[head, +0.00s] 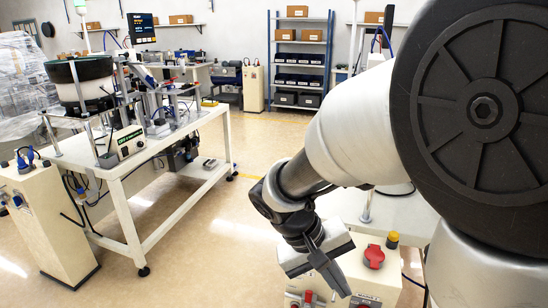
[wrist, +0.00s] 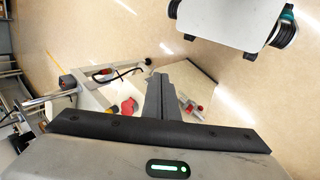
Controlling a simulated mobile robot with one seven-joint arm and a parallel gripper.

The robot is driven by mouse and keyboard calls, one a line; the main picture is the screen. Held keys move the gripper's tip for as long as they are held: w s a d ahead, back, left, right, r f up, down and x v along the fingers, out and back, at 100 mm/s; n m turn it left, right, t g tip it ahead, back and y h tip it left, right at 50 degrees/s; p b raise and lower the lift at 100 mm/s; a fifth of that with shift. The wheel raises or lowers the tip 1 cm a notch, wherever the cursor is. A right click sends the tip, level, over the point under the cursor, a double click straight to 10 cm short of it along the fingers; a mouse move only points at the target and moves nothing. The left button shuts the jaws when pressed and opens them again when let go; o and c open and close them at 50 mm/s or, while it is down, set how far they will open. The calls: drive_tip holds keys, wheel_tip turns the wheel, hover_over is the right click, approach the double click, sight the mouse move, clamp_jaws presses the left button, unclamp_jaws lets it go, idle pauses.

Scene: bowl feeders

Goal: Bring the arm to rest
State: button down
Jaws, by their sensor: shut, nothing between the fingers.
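My arm reaches in from the right side of the head view and bends down at the wrist. My gripper (head: 332,276) hangs low in front of a white cabinet (head: 372,285), which has a red socket and a yellow button. I cannot tell whether it touches the cabinet. In the wrist view my gripper (wrist: 160,88) has its two dark fingers together, with nothing between them.
A white workbench (head: 125,185) with a bowl feeder (head: 82,82) stands at the left, next to a cream cabinet (head: 40,225). A blue shelf (head: 300,60) with boxes and bins stands at the back. The floor (head: 215,245) between is clear.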

drive_tip(key=s+d+r+m+t+y, duration=0.1)
drive_tip(key=s+r+t+y, duration=0.6)
drive_tip(key=r, duration=0.5)
wheel_tip(320, 180, up, 15)
drive_tip(key=s+g+h+p, duration=0.1)
drive_tip(key=p, duration=1.3)
drive_tip(key=shift+f+p, duration=0.15)
drive_tip(key=shift+p, duration=0.15)
drive_tip(key=shift+s+a, duration=0.1)
